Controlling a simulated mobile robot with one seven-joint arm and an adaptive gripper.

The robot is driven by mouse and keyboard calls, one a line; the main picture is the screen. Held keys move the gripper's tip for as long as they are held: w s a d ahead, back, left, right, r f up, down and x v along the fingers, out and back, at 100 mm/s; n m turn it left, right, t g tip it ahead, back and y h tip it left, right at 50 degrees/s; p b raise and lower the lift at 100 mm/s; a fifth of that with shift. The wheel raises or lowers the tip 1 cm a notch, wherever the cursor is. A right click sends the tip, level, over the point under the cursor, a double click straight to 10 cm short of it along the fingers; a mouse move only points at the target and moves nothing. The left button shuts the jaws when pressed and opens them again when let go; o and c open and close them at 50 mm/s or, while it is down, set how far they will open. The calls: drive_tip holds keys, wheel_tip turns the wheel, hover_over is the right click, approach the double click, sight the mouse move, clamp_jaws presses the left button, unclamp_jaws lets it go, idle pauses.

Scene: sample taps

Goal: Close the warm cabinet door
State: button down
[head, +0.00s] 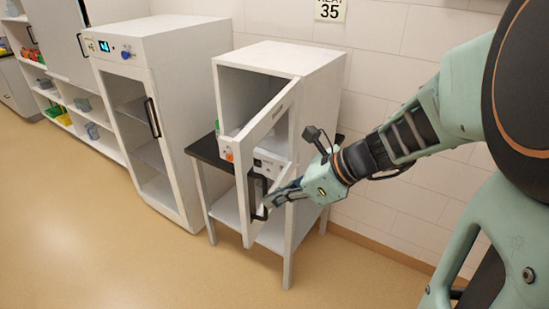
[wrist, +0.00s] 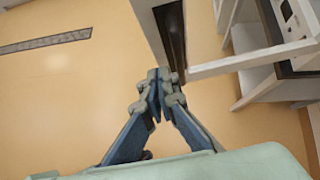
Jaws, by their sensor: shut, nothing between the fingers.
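The warm cabinet (head: 322,77) is a white box on a small stand below a wall sign. Its framed door (head: 241,176) stands open, swung out toward the camera, with a dark handle (head: 256,196) on it. My gripper (head: 268,201) is at the lower part of the door, close to the handle; contact cannot be told. In the wrist view my gripper (wrist: 161,82) has its fingertips together and empty, beside a pale panel with a dark strip, likely part of the door. The fingertips partly overlap the door in the head view.
The stand (head: 202,192) has a dark top and white legs. A taller white cabinet (head: 183,60) with a closed glass door is to its left. Shelves (head: 84,108) with coloured items line the far left. The floor (head: 120,250) in front is clear.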

sight(246, 199)
drive_tip(key=shift+w+a, duration=0.3)
drive_tip(key=shift+a, duration=0.3)
drive_tip(key=shift+w+a, duration=0.3)
drive_tip(key=shift+a, duration=0.3)
drive_tip(key=shift+w+a, duration=0.3)
drive_tip(key=shift+a, duration=0.3)
drive_tip(key=shift+a, duration=0.1)
